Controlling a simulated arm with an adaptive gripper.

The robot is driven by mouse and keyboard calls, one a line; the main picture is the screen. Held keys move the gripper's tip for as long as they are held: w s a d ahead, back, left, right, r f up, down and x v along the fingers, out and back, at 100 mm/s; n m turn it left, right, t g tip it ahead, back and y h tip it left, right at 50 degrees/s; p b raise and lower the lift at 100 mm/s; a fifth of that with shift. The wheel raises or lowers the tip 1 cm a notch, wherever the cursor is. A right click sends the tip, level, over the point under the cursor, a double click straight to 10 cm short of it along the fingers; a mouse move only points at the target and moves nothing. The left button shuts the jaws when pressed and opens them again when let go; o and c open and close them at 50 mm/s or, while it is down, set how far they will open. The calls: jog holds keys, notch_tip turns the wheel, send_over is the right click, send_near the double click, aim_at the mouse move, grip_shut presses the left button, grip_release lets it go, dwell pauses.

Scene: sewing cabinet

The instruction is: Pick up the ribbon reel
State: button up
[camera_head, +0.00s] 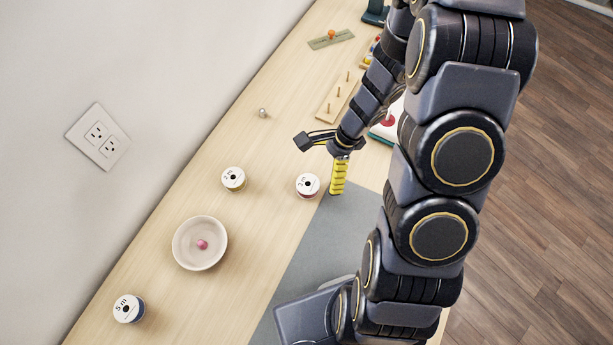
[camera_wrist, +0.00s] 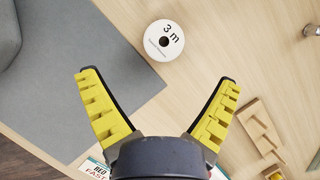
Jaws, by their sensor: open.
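White-topped ribbon reels stand on the wooden top. One (camera_head: 307,185) is just left of my gripper (camera_head: 337,190) in the head view. A reel marked "3 m" (camera_wrist: 155,44) shows in the wrist view, ahead of the fingertips and roughly centred between them. A second reel (camera_head: 233,178) stands farther left, and one marked "5 m" (camera_head: 128,309) is at lower left. My gripper also shows in the wrist view (camera_wrist: 157,79), with its yellow fingers wide apart and nothing between them.
A grey mat (camera_head: 325,245) lies near the reel. A pale bowl (camera_head: 184,259) holding a pink item (camera_head: 202,244) stands to the left. A wooden peg board (camera_head: 338,98) and a small metallic item (camera_head: 262,113) lie farther back. A wall with an outlet (camera_head: 98,138) borders the left side.

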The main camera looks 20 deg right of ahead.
aim_at(305, 187)
jog(key=x, duration=0.2)
jog(key=shift+a+f, duration=0.1)
jog(key=shift+f, duration=0.15)
jog(key=x, duration=0.4)
jog(key=shift+w+a, duration=0.2)
jog(key=shift+a, duration=0.1)
jog(key=shift+a+f, duration=0.2)
jog(key=shift+f, duration=0.4)
jog(key=c, duration=1.1)
